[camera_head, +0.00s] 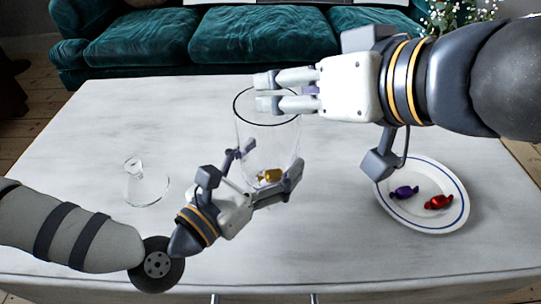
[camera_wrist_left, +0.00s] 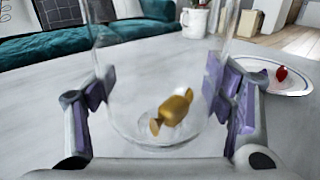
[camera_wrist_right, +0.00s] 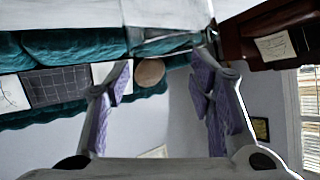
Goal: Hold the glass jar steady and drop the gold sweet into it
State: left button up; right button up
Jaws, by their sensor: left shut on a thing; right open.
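The clear glass jar (camera_head: 240,125) stands upright on the table, its dark rim open at the top. My left gripper (camera_head: 264,168) is shut around the jar's lower part; in the left wrist view its purple pads press both sides of the glass (camera_wrist_left: 150,65). The gold sweet (camera_head: 270,176) is inside the jar, low down at the bottom, lying tilted in the left wrist view (camera_wrist_left: 172,113). My right gripper (camera_head: 262,92) is over the jar's mouth, pointing left. It is open and empty, as the right wrist view also shows (camera_wrist_right: 160,75).
A white plate with a blue ring (camera_head: 428,222) holds a purple sweet (camera_head: 404,192) and a red sweet (camera_head: 438,202) at the right. A clear glass lid (camera_head: 147,190) lies on the table at the left. A teal sofa (camera_head: 250,35) stands behind the white table (camera_head: 340,270).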

notch_tip(320, 180, up, 10)
jog(key=shift+f, duration=0.25)
dwell(0.6)
pick_arm(q)
jog(key=o, duration=1.8)
jog(key=shift+c, duration=0.2)
jog(key=shift+s+a, duration=0.1)
